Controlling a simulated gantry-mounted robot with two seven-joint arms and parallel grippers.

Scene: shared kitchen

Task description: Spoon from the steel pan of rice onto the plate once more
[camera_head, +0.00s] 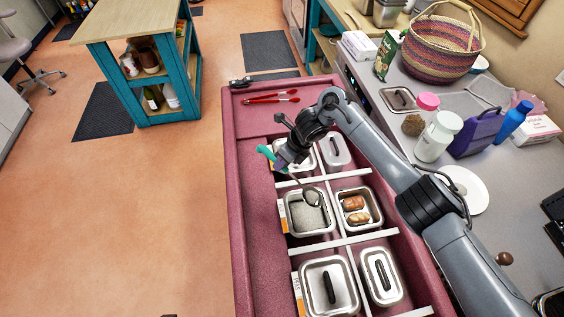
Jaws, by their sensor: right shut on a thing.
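The steel pan of rice (304,217) is open in the middle-left compartment of the maroon cart and holds a pale, grainy mass. My right gripper (280,163) is above and behind this pan, shut on a spoon. The spoon's teal handle end (266,153) sticks out to the left, and its metal bowl (312,197) hangs over the far right part of the pan. I cannot tell whether the bowl touches the rice or carries any. The white plate (473,192) lies on the grey counter at the right, partly hidden by my right arm. My left gripper is not in view.
An open pan with brown bread-like pieces (355,208) is right of the rice. Lidded pans (328,288) stand nearer and farther. Red tongs (272,97) lie at the cart's far end. A white jar (437,137), purple container (478,133) and basket (440,45) crowd the counter.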

